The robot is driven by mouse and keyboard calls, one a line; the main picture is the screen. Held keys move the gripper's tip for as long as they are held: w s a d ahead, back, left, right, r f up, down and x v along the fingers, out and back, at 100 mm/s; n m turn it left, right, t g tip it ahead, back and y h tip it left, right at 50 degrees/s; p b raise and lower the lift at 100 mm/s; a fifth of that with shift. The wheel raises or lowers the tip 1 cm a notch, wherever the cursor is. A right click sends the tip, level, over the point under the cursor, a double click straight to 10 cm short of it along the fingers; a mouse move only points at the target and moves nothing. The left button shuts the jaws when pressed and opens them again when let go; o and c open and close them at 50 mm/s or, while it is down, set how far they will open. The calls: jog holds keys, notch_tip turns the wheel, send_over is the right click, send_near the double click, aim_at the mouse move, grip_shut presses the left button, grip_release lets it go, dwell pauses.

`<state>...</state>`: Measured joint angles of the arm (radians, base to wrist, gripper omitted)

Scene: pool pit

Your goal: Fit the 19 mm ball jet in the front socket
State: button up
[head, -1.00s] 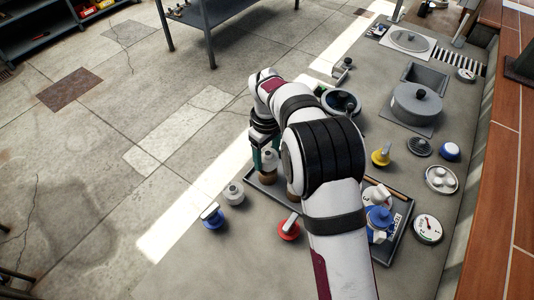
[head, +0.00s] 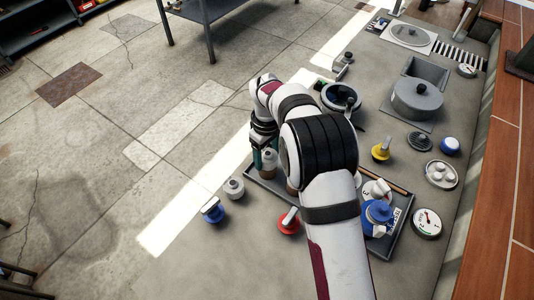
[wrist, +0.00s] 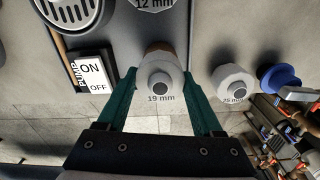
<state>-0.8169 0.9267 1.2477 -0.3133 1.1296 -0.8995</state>
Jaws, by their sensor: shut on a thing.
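The 19 mm ball jet (wrist: 160,78) is a white rounded fitting with a dark round opening, labelled "19 mm" in the wrist view. My gripper (wrist: 160,76) has its green fingers on either side of it and is shut on it. A brown ring-like part (wrist: 160,48) shows right behind the jet. In the head view the jet (head: 270,157) is upright at the dark tray's left end, beside my gripper (head: 262,156). I cannot tell whether it is seated in a socket. A socket marked as front cannot be made out.
The tray (head: 400,238) holds a blue-and-white item (head: 378,216) and an ON/OFF card (wrist: 93,75). Outside it are a white jet marked 25 mm (wrist: 234,84), a blue fitting (head: 212,211), a red-based fitting (head: 289,222) and a yellow fitting (head: 381,151). A grey pot (head: 416,100) stands behind.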

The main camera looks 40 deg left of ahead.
jog(key=shift+f, duration=0.3)
dwell(0.5)
jog(key=o, duration=1.4)
jog(key=shift+r, duration=2.5)
jog(key=shift+r, duration=2.05)
